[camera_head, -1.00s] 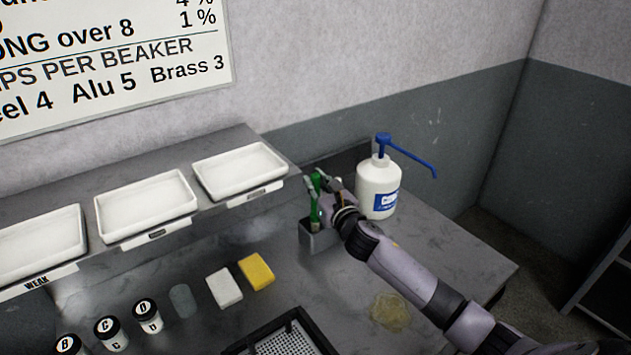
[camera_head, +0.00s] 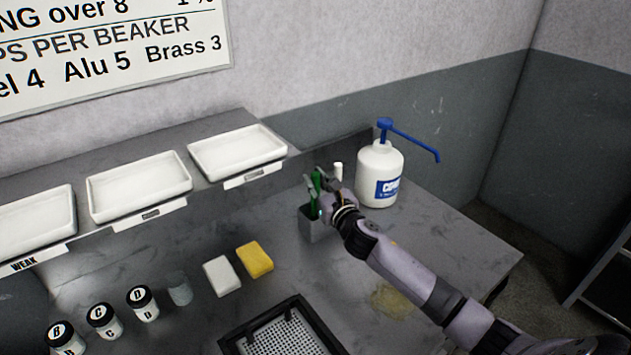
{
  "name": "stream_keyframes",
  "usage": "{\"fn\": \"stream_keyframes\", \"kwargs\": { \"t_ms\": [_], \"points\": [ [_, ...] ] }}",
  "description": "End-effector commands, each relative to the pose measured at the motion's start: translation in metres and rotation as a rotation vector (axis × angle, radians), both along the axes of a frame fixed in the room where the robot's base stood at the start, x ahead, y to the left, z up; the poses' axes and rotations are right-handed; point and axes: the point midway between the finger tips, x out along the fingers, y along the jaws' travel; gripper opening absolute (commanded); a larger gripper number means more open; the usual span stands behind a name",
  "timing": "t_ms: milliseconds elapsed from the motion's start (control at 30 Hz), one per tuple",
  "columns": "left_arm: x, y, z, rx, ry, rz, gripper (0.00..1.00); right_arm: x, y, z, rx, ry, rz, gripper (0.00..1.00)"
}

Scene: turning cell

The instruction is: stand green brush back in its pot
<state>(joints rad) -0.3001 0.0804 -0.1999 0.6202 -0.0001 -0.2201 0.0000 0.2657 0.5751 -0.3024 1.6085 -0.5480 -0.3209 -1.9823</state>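The green brush (camera_head: 317,190) stands nearly upright at the grey pot (camera_head: 313,229), with its lower end at or inside the pot's mouth. The pot is a small grey box-like holder on the bench, near the soap bottle. My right gripper (camera_head: 318,184) reaches in from the right, with its fingers around the green brush just above the pot; it looks shut on it. The gripper and wrist hide part of the pot's rim and right side. My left gripper is not in view.
A white pump bottle (camera_head: 378,178) with a blue spout stands close behind my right wrist. White trays (camera_head: 240,150) line the shelf at left. Yellow (camera_head: 255,260) and white (camera_head: 222,276) blocks, lidded jars (camera_head: 142,302) and a black-rimmed perforated tray (camera_head: 284,340) lie in front.

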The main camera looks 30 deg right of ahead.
Motion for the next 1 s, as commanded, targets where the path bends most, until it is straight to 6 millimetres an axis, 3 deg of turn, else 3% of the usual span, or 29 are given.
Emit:
{"fn": "stream_keyframes", "kwargs": {
  "t_ms": [333,667,833,1000],
  "points": [
    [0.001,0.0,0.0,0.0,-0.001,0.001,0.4,0.0,0.0,0.0,0.0,-0.001,0.0,0.42],
    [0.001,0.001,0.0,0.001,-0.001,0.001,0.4,-0.001,0.0,0.0,0.0,0.0,0.0,0.42],
    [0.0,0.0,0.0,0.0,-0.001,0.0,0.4,-0.017,0.0,-0.001,-0.003,0.0,0.001,0.42],
    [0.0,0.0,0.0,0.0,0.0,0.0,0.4,-0.049,0.001,-0.002,-0.003,0.003,0.001,0.42]
  ]
}}
